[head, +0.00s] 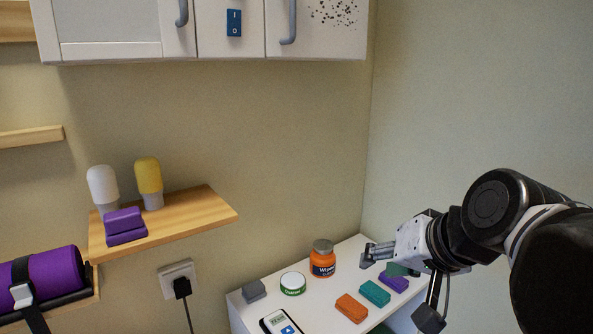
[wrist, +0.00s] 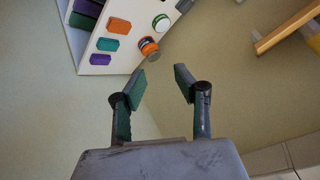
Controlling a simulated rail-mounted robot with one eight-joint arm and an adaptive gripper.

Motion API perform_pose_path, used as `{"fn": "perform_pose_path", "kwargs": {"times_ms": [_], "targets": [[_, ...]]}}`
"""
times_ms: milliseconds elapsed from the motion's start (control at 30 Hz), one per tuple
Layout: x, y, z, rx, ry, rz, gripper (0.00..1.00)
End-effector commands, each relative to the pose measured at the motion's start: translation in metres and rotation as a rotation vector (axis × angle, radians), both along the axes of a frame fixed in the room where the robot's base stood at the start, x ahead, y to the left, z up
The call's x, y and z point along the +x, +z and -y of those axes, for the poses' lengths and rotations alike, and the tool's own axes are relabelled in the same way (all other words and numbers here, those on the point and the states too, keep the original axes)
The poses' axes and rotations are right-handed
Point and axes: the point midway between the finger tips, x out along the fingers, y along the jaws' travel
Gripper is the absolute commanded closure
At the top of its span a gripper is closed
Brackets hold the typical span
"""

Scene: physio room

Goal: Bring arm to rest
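My arm reaches in from the right in the head view, with my gripper (head: 373,255) above the right back part of a white table. In the wrist view my gripper (wrist: 157,85) has its two fingers well apart, with nothing between them. The fingers look clear of the table and the things on it.
On the white table (head: 243,313) are an orange jar (head: 322,262), a green-and-white tin (head: 293,284), a grey block (head: 254,291), orange (head: 351,307), teal (head: 375,293) and purple (head: 394,282) blocks, and a device (head: 281,323). A wooden shelf (head: 205,212) and cabinets (head: 230,30) are on the wall.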

Motion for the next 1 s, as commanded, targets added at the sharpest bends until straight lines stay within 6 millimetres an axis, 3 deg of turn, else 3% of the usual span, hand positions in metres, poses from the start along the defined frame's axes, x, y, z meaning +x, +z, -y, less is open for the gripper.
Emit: {"fn": "perform_pose_path", "kwargs": {"times_ms": [33,100,200,333,467,1000], "targets": [[-0.013,-0.035,0.009,-0.066,0.008,-0.011,0.70],[-0.027,-0.071,0.023,-0.154,0.016,-0.026,0.70],[-0.045,-0.110,0.040,-0.260,0.025,-0.044,0.70],[-0.060,-0.140,0.055,-0.350,0.031,-0.058,0.70],[-0.065,-0.150,0.061,-0.386,0.033,-0.065,0.70],[-0.065,-0.149,0.061,-0.386,0.033,-0.065,0.70]]}}
